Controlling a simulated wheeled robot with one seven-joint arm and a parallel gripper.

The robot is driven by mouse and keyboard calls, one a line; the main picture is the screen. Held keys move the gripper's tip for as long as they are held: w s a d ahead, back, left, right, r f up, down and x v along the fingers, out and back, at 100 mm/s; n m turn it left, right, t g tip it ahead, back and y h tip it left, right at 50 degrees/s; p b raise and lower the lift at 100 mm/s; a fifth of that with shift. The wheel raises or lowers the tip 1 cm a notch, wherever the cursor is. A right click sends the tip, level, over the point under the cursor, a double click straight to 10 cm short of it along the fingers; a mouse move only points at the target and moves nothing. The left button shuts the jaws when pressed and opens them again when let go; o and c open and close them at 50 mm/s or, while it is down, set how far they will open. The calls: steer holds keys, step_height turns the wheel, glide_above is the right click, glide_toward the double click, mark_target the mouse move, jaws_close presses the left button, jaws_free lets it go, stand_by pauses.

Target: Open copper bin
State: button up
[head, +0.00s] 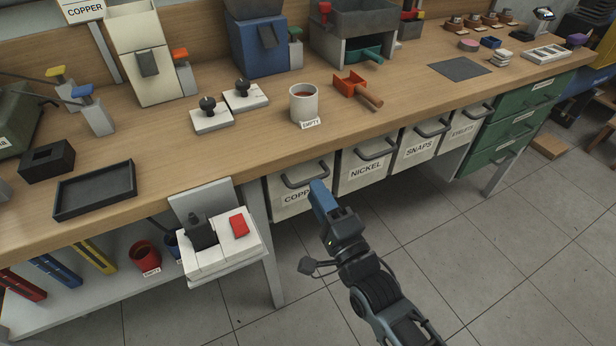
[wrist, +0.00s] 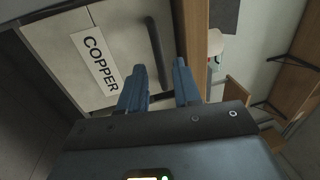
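The copper bin (head: 283,206) is a pale drawer-like bin under the workbench, at the left end of a row of bins. It looks closed, with its front roughly in line with the others. It also shows in the wrist view (wrist: 72,65) with its COPPER label (wrist: 95,62) and a dark bar handle (wrist: 158,50). My gripper (head: 318,188) is just in front of the bin's right side, partly covering its label. In the wrist view my gripper (wrist: 160,68) is open, its blue fingers apart on either side of the handle's near end. I cannot tell whether they touch it.
The nickel bin (head: 364,170) and snaps bin (head: 417,149) stand to the right, then green drawers (head: 515,120). A white stand (head: 222,256) with a red button juts out at the left. The workbench edge (head: 232,170) overhangs the bins. The tiled floor in front is clear.

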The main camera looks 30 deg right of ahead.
mark_target(310, 179)
steer(key=shift+w+r, duration=0.2)
steer(key=shift+w, duration=0.9)
steer(key=shift+w+r, duration=0.2)
steer(key=shift+w, duration=0.9)
jaws_close()
